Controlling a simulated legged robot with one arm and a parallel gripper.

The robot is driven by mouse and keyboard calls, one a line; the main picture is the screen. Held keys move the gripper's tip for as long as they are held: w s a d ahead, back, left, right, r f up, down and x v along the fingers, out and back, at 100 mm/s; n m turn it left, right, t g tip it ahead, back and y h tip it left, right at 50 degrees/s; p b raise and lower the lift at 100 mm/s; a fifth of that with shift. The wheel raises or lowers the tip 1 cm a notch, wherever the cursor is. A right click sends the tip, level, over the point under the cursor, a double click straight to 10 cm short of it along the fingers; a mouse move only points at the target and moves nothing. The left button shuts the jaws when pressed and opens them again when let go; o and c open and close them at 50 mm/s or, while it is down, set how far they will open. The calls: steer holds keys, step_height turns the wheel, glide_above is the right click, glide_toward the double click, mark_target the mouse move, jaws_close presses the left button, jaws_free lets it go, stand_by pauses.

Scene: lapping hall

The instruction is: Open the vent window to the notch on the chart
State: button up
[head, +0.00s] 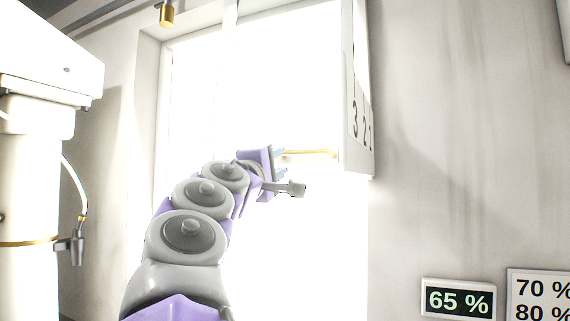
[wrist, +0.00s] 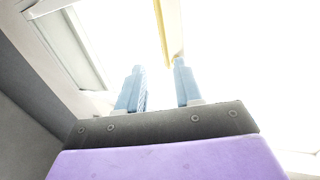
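The vent window (head: 250,90) is a bright, washed-out pane in a pale frame. A brass bar handle (head: 308,153) runs across it near the right side. My gripper (head: 281,162) is at the left end of this bar. In the wrist view the bar (wrist: 168,28) reaches down toward the blue fingers, closer to the right fingertip. The fingers (wrist: 158,67) stand apart with nothing clamped between them; contact with the bar cannot be told. A white plate marked 3, 2, 1 (head: 358,120) stands at the window's right edge. A chart (head: 541,297) at lower right shows 70 % and 80 %, partly cut off.
A dark display (head: 458,300) beside the chart reads 65 %. A white machine (head: 45,75) with a thin hose and small tap (head: 72,246) stands at the left. A brass fitting (head: 166,14) hangs at the top.

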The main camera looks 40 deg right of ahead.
steer(key=v, duration=0.5)
steer(key=shift+s+f+b, duration=0.1)
steer(key=shift+f+b, duration=0.15)
steer(key=shift+b, duration=0.05)
steer(key=shift+a, duration=0.15)
